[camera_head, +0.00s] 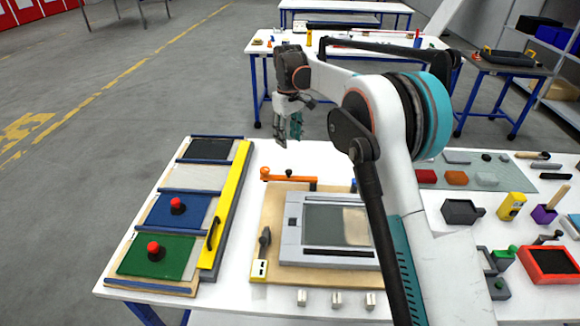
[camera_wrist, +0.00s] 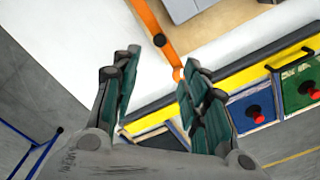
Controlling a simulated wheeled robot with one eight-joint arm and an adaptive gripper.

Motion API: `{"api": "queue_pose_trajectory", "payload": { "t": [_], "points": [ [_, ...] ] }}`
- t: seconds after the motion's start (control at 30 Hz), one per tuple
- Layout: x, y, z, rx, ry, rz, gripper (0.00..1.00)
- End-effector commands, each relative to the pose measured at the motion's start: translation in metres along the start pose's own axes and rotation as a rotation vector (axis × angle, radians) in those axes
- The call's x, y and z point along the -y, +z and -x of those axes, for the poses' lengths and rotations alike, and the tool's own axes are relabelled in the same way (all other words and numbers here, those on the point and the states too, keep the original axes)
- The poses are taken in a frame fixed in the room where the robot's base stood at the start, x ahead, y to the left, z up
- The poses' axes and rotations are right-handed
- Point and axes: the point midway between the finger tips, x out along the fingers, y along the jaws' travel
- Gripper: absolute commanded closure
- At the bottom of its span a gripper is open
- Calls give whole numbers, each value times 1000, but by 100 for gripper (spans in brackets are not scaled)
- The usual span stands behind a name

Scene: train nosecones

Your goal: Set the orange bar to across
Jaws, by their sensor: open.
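The orange bar (camera_head: 291,178) lies along the back edge of a beige board on the white table. In the head view it runs roughly left to right, with a raised round end at its left and a dark piece by its right end. In the wrist view the orange bar (camera_wrist: 148,22) runs from the top edge down toward the space between my fingers, with a dark round spot on it. My gripper (camera_head: 289,132) is open and empty, above and behind the bar's left end. In the wrist view my gripper (camera_wrist: 160,68) has its fingers apart, the right one near the bar's orange tip.
A grey framed panel (camera_head: 291,222) sits on the beige board (camera_head: 270,205), close to the bar. To the left is a panel with a yellow rail (camera_head: 228,200) and red buttons (camera_head: 155,250). Several loose parts lie right of my arm. White table shows left of the board.

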Motion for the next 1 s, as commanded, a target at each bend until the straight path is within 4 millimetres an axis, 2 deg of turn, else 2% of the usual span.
{"api": "queue_pose_trajectory", "payload": {
  "t": [0.17,0.5,0.7,0.83,1.0],
  "points": [
    [0,0,-22,0,0,0,59],
    [0,0,-88,0,0,-1,59],
    [0,0,-119,-1,0,-1,59],
    [0,0,-130,-1,0,-1,59],
    [0,0,-136,-1,0,-1,59]
  ]
}}
